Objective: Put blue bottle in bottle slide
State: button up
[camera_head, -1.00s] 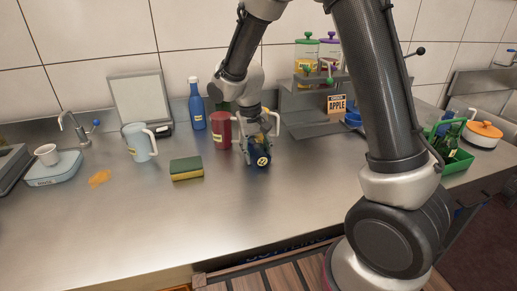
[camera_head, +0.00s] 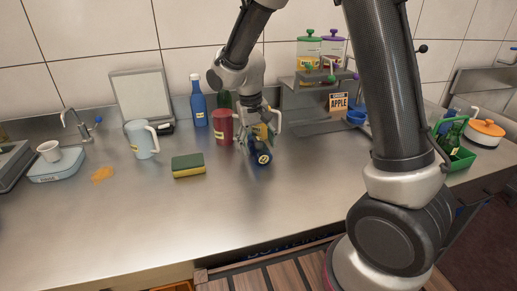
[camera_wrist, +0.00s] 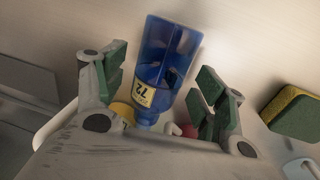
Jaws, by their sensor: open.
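A dark blue bottle (camera_head: 259,151) lies on its side on the counter below my gripper (camera_head: 259,129), its round end toward the camera. In the wrist view the blue bottle (camera_wrist: 160,65), with a yellow label, lies between the spread green pads of my open gripper (camera_wrist: 160,82). A gap shows on each side, so it is not gripped; its lower end is partly hidden by the gripper body. Another blue bottle (camera_head: 198,102) stands upright at the back. Blue lettering, partly readable as a bottle sign (camera_head: 285,249), marks the counter's front; the slide itself is not clear.
A yellow-green sponge (camera_head: 188,167) and a pale blue jug (camera_head: 142,139) are farther left. A grey dispenser stand (camera_head: 297,105) is behind right. The front counter is clear.

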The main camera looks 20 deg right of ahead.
notch_tip(320, 180, up, 10)
jog(key=a, duration=0.1)
jog(key=s+d+r+t, duration=0.1)
jog(key=s+d+r, duration=0.3)
jog(key=s+d, duration=0.3)
jog(key=s+d+r+t+y, duration=0.1)
jog(key=s+d+r, duration=0.4)
jog(key=s+d, duration=0.3)
jog(key=shift+s+t, duration=0.4)
jog(key=shift+s, duration=0.1)
jog(key=shift+o, duration=0.5)
jog(key=s+d+t, duration=0.1)
jog(key=s+d, duration=0.1)
jog(key=s, duration=0.5)
jog(key=shift+s+d+f+t, duration=0.3)
jog(key=shift+d, duration=0.1)
jog(key=g+y, duration=0.3)
jog(key=g, duration=0.1)
send_near(254, 144)
jog(key=d+f, duration=0.2)
jog(key=f, duration=0.1)
jog(key=shift+f, duration=0.15)
jog(key=x, duration=0.6)
jog(key=shift+a+f, duration=0.3)
jog(key=shift+a, duration=0.1)
jog(key=shift+w+a+f, duration=0.1)
jog(key=shift+f, duration=0.35)
jog(key=c, duration=1.3)
jog(key=shift+r, duration=0.1)
